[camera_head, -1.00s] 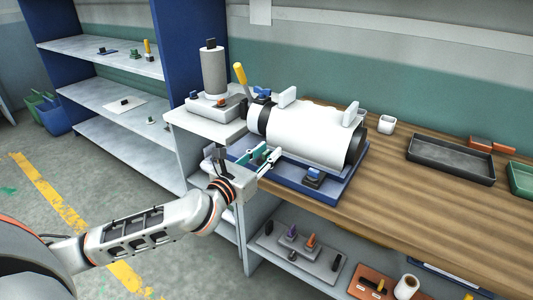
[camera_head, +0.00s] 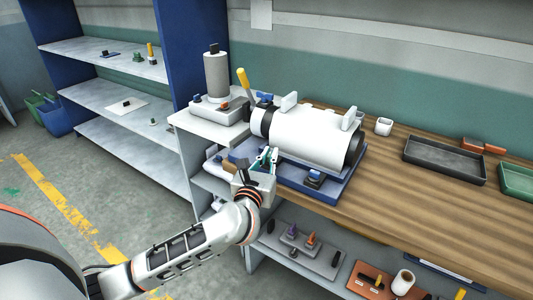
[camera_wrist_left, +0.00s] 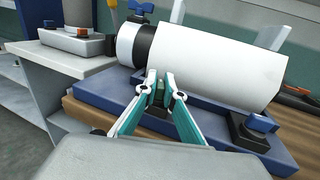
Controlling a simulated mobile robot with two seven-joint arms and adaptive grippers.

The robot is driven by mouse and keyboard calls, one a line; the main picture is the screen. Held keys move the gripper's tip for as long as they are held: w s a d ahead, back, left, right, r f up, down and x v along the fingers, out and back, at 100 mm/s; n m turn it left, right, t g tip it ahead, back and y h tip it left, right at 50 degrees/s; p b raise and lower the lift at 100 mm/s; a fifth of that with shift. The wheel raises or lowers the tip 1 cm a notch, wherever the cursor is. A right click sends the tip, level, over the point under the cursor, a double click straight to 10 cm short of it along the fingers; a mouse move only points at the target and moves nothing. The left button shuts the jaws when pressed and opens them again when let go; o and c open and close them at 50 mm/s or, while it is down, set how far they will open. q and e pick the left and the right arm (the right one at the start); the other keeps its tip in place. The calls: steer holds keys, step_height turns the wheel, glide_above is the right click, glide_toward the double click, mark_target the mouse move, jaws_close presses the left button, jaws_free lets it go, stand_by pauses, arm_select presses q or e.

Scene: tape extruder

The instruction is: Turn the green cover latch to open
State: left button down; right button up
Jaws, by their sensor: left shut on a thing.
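The extruder's white cylinder (camera_head: 305,135) has black end bands and lies on a blue base (camera_head: 330,190) on the wooden bench; it also shows in the wrist view (camera_wrist_left: 215,60). My left gripper (camera_head: 267,158) is at the front left of the base, below the cylinder. In the left wrist view its teal fingers (camera_wrist_left: 162,92) are closed around a small dark part, which I take to be the green cover latch (camera_wrist_left: 158,98). The fingers hide most of it, and its green colour is hard to make out. My right gripper is not in view.
A blue-topped latch (camera_head: 314,179) stands on the base to the right. A yellow-handled lever (camera_head: 243,80) and a blue knob (camera_head: 264,97) are at the cylinder's left end. A grey roll (camera_head: 216,77) stands behind. A black tray (camera_head: 445,160) lies on the bench's right.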

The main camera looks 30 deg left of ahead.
arm_select(q)
steer(key=shift+d+r+n+y, duration=0.15)
steer(key=shift+n+y, duration=0.35)
steer(key=shift+y, duration=0.3)
steer(key=shift+f+n+g+y, duration=0.2)
steer(key=shift+n+g+y, duration=0.65)
steer(key=shift+y, duration=0.25)
steer(key=n+g+y, duration=0.2)
steer(key=y, duration=0.1)
steer(key=shift+f, duration=0.2)
steer(key=shift+n+g+y+b, duration=0.75)
steer(key=shift+n+g+y, duration=0.3)
steer(key=shift+n+y, duration=0.15)
steer(key=shift+n+g+y, duration=0.35)
steer(key=shift+g+y, duration=0.05)
steer(key=shift+g, duration=0.1)
steer(key=shift+r+n+g+y+b, duration=0.2)
steer(key=shift+n+g+y+b, duration=0.1)
steer(key=shift+n+g+b, duration=0.15)
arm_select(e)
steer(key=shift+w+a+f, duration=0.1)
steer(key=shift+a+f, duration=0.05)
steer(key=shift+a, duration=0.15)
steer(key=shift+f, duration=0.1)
